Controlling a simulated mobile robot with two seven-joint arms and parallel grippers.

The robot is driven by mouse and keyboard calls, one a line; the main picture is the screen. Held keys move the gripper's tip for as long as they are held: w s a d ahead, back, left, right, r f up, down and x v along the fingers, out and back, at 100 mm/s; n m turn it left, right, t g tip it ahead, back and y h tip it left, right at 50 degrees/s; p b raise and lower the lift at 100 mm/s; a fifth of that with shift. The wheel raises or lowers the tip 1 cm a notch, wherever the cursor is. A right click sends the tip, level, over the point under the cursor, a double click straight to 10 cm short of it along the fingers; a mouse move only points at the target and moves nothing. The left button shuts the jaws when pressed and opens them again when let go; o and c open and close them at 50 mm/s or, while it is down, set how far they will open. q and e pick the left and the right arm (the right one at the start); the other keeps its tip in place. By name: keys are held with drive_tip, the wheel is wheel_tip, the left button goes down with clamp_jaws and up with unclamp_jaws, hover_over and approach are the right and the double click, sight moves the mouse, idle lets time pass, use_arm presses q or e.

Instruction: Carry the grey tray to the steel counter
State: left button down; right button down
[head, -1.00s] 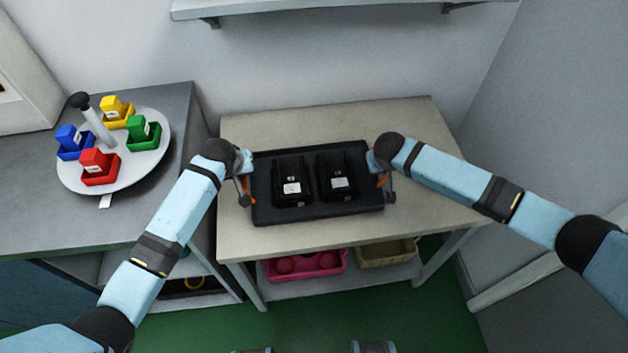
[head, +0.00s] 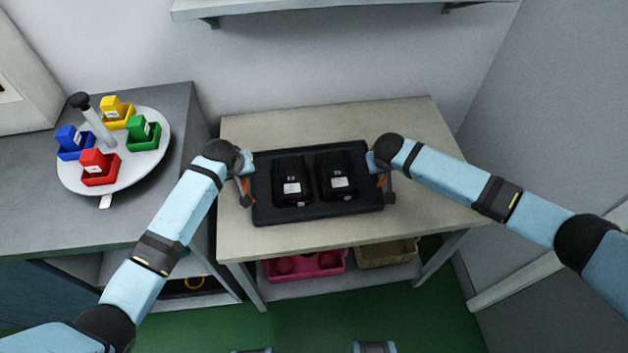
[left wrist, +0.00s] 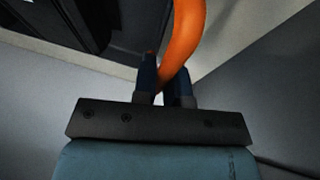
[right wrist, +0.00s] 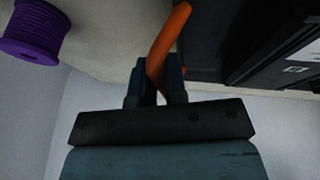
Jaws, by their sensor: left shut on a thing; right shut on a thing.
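The tray (head: 318,214) looks dark grey, nearly black, and lies flat on a beige-topped table (head: 420,215). Two black boxy units with white labels, a left one (head: 292,178) and a right one (head: 338,176), sit side by side in it. My left gripper (head: 246,187) is shut on the orange handle (left wrist: 184,40) at the tray's left end. My right gripper (head: 381,178) is shut on the orange handle (right wrist: 164,45) at its right end. The fingertips are partly hidden in the head view. A grey counter (head: 30,215) stands to the left.
A round turntable (head: 128,176) with blue, yellow, green and red bins is on the grey counter. A pink bin (head: 305,266) and a tan bin (head: 388,254) are under the table. A purple spool (right wrist: 35,30) shows in the right wrist view. A wall shelf (head: 330,8) hangs above.

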use_arm(q)
drive_tip(key=shift+w+r, duration=0.1)
drive_tip(key=shift+r, duration=0.2)
use_arm(e)
drive_tip(key=shift+w+r, duration=0.1)
drive_tip(key=shift+r, duration=0.15)
